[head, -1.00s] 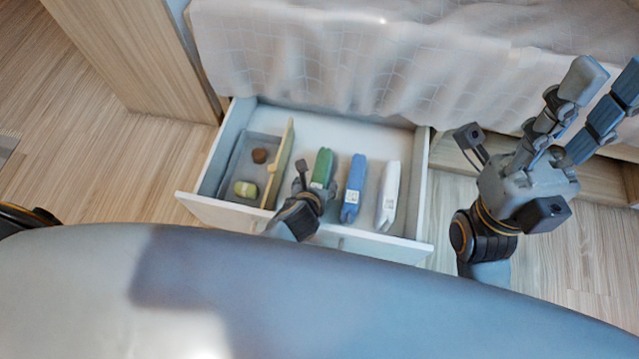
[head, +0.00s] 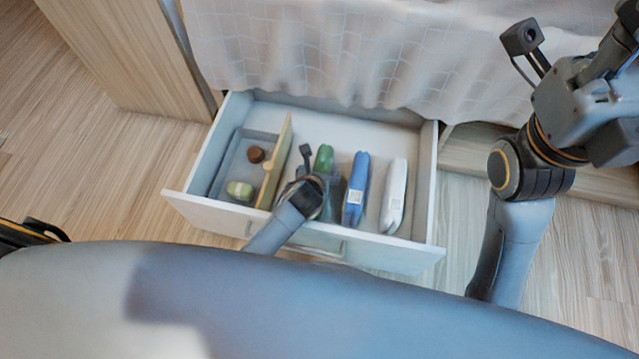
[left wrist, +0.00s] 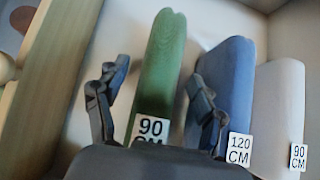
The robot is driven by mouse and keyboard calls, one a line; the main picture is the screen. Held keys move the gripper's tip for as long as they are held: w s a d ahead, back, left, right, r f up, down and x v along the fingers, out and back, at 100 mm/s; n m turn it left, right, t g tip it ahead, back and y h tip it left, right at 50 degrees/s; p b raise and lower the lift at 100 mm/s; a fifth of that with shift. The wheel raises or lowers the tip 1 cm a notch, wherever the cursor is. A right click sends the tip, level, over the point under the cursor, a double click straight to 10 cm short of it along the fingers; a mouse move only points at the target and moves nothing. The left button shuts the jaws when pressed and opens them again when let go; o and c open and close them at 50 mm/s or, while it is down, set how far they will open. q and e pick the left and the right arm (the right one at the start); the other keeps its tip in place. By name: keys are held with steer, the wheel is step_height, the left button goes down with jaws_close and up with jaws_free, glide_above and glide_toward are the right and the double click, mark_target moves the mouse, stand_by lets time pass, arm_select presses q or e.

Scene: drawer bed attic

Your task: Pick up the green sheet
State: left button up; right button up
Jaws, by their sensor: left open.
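The green sheet (head: 323,160) stands as a narrow folded bundle in the open drawer (head: 210,218). In the left wrist view the green sheet (left wrist: 163,70) carries a "90 CM" label. My left gripper (head: 318,185) is over its near end and hides part of it in the head view. In the left wrist view my left gripper (left wrist: 158,90) is open, with one finger on each side of the green sheet; contact cannot be told.
A blue sheet (head: 356,190) labelled "120 CM" and a white sheet (head: 393,197) stand right of the green one. On the left, a yellowish divider (head: 275,165) borders a grey tray (head: 226,165) holding a brown item (head: 256,154) and a greenish item (head: 240,190). A draped bed is behind.

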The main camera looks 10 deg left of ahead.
arm_select(q)
jaws_close()
steer(key=shift+r, duration=0.1)
stand_by(0.4)
